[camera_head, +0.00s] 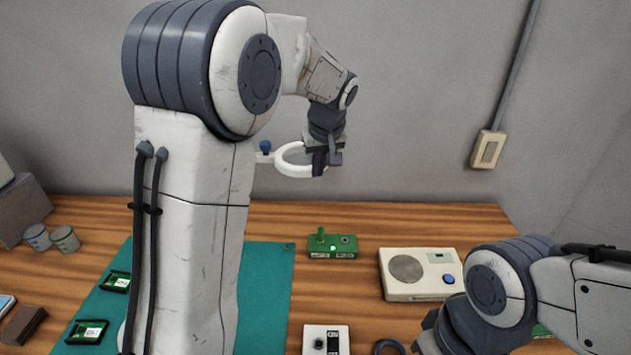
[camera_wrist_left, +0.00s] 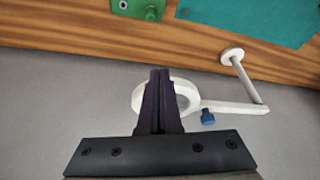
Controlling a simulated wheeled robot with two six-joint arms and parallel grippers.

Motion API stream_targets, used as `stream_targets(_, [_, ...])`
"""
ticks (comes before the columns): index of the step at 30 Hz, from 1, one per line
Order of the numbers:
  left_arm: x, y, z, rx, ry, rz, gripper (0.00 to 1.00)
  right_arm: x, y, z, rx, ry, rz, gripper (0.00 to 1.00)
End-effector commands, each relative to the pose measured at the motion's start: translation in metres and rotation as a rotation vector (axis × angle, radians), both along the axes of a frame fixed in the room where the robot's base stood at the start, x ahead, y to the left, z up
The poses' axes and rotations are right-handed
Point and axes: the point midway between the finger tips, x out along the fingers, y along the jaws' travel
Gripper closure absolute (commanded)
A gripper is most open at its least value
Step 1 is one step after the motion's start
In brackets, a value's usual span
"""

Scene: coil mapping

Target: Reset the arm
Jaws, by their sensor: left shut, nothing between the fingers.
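My left gripper (camera_head: 320,163) is raised above the back of the table in the head view, and its dark fingers are shut and empty. In the left wrist view the closed fingers (camera_wrist_left: 160,75) lie in front of a white ring (camera_wrist_left: 190,92). The ring sits on a white stand arm with a blue knob (camera_wrist_left: 207,118). In the head view the white ring (camera_head: 286,160) is beside the fingers, partly covered; I cannot tell whether they touch. My right arm shows at the lower right, but its fingers are out of view.
A green box (camera_head: 333,246) with a lit lamp stands mid-table, and a cream device (camera_head: 417,270) is to its right. A white box (camera_head: 326,341) is at the front. A teal mat (camera_head: 268,290) holds green boards (camera_head: 87,331). Two cups (camera_head: 65,238) stand at left.

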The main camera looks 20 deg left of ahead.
Motion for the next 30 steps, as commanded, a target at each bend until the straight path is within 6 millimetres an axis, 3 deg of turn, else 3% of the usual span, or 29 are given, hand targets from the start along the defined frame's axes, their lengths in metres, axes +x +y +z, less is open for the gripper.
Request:
stream_targets(3, [-0.005, -0.010, 0.022, -0.001, -0.005, -0.009, 1.00, 0.000, 0.000, -0.006, 0.001, -0.001, 0.000, 1.00])
stream_targets(9, [-0.013, -0.014, 0.043, 0.000, 0.001, -0.006, 1.00, 0.000, 0.000, -0.008, 0.000, 0.000, 0.000, 1.00])
stream_targets(15, [-0.017, -0.017, 0.047, -0.002, 0.005, -0.013, 1.00, 0.000, 0.000, -0.008, 0.000, 0.000, 0.000, 1.00])
stream_targets(19, [-0.036, -0.045, 0.040, -0.013, 0.036, -0.119, 1.00, 0.000, 0.000, -0.008, 0.000, 0.000, 0.000, 1.00])
stream_targets(23, [-0.089, -0.103, 0.022, -0.033, 0.110, -0.376, 1.00, 0.000, 0.000, -0.008, 0.000, 0.000, 0.000, 1.00])
stream_targets(27, [-0.174, -0.158, -0.006, -0.057, 0.202, -0.719, 1.00, 0.000, 0.000, -0.008, 0.000, 0.000, 0.000, 1.00])
stream_targets(30, [-0.234, -0.179, -0.026, -0.069, 0.256, -0.943, 1.00, 0.000, 0.000, -0.008, 0.000, 0.000, 0.000, 1.00])
